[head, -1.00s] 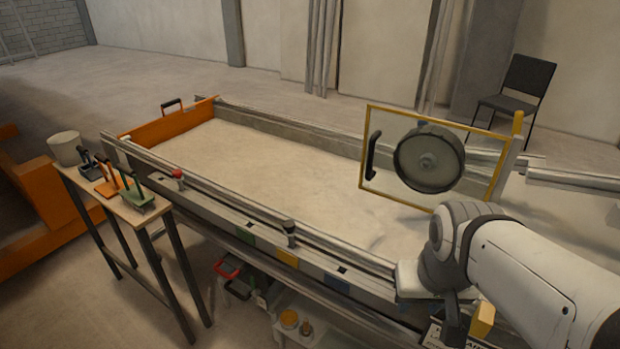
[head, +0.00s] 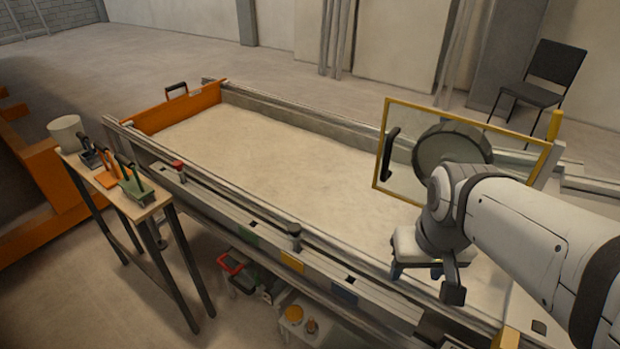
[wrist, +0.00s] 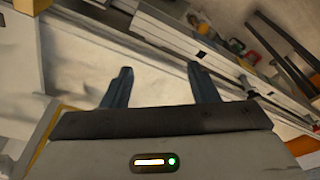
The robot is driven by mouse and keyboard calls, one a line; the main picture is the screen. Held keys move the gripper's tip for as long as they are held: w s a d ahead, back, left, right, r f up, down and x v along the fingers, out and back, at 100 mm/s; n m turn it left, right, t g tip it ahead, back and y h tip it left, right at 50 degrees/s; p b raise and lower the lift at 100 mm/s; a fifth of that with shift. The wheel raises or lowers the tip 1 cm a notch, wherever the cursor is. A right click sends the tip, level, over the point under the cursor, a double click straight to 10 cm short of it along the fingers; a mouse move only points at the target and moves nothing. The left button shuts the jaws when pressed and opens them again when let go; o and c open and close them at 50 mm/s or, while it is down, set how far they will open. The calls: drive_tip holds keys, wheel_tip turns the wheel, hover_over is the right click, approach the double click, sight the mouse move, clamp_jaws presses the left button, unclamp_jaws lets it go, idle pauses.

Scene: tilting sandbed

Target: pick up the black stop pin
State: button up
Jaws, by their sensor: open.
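The black stop pin (head: 294,232) stands upright on the near side rail of the sandbed, with its dark knob on top, in the head view. My gripper (head: 416,272) is to the right of the pin, over the right part of the bed near the same rail, apart from it. In the wrist view my gripper's two blue fingers (wrist: 160,72) are spread with nothing between them, and pale sand lies beyond.
A red-knobbed pin (head: 178,168) stands farther left on the rail. A yellow-framed clear panel (head: 385,182) with a black handle rises behind my arm. An orange end board (head: 180,107) closes the far left. A tool table (head: 150,208) stands left. Open space lies above the sand.

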drive_tip(key=w+a+n, duration=0.2)
drive_tip(key=w+a, duration=0.2)
drive_tip(key=w, duration=0.2)
drive_tip(key=n+g+b, duration=0.2)
drive_tip(key=n+g, duration=0.1)
drive_tip(key=n, duration=0.4)
hover_over(295, 226)
drive_tip(key=f, duration=0.4)
drive_tip(key=shift+w+d+f, duration=0.2)
drive_tip(key=shift+d+f, duration=0.05)
drive_tip(key=shift+a+f+n, duration=0.25)
drive_tip(key=shift+f+n, duration=0.05)
drive_tip(key=f, duration=0.7)
drive_tip(key=shift+s+f, duration=0.15)
drive_tip(key=shift+s, duration=0.1)
drive_tip(key=shift+c, duration=0.5)
drive_tip(key=c, duration=1)
